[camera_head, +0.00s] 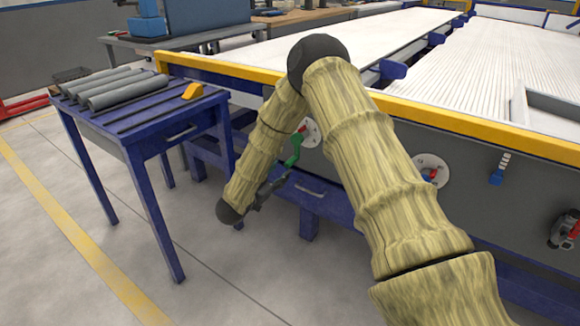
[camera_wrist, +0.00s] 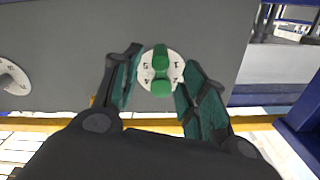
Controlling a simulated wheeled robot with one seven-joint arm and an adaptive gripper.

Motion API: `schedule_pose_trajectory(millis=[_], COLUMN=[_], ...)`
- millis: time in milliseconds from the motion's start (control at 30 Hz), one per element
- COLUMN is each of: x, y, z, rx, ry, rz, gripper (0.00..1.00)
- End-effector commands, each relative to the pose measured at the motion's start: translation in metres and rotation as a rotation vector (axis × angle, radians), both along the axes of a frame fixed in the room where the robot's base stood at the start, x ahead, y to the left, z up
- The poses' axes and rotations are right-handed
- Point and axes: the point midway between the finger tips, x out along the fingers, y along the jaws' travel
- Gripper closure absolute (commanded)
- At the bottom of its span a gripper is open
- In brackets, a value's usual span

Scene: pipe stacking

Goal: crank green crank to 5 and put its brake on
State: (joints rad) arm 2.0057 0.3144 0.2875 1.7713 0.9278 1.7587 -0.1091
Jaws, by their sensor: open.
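The green crank (camera_head: 293,152) is on a round white dial (camera_head: 311,133) on the grey front panel of the long machine. A small red part (camera_head: 302,128) shows by the dial; I cannot tell whether it is the brake. In the wrist view the green crank (camera_wrist: 161,60) crosses the numbered dial (camera_wrist: 148,76); its numbers are too small to read surely. My gripper (camera_wrist: 163,76) is open, with one teal-padded finger on each side of the crank and nothing held. In the head view my gripper (camera_head: 268,188) is partly hidden beside my arm, near the crank's lower end.
A blue table (camera_head: 140,138) with grey pipes (camera_head: 125,92) and a yellow block (camera_head: 193,91) stands at left.

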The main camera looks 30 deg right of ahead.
Motion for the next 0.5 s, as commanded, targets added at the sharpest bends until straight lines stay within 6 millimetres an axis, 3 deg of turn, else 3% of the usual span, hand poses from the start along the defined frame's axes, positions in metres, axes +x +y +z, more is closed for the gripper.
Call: schedule_pose_trajectory(millis=[300,500], x=[0.019,0.026], y=[-0.047,-0.063], z=[-0.002,-0.001], rx=[0.000,0.001], ry=[-0.002,-0.002], rz=[0.000,0.001], gripper=[0.57,0.57])
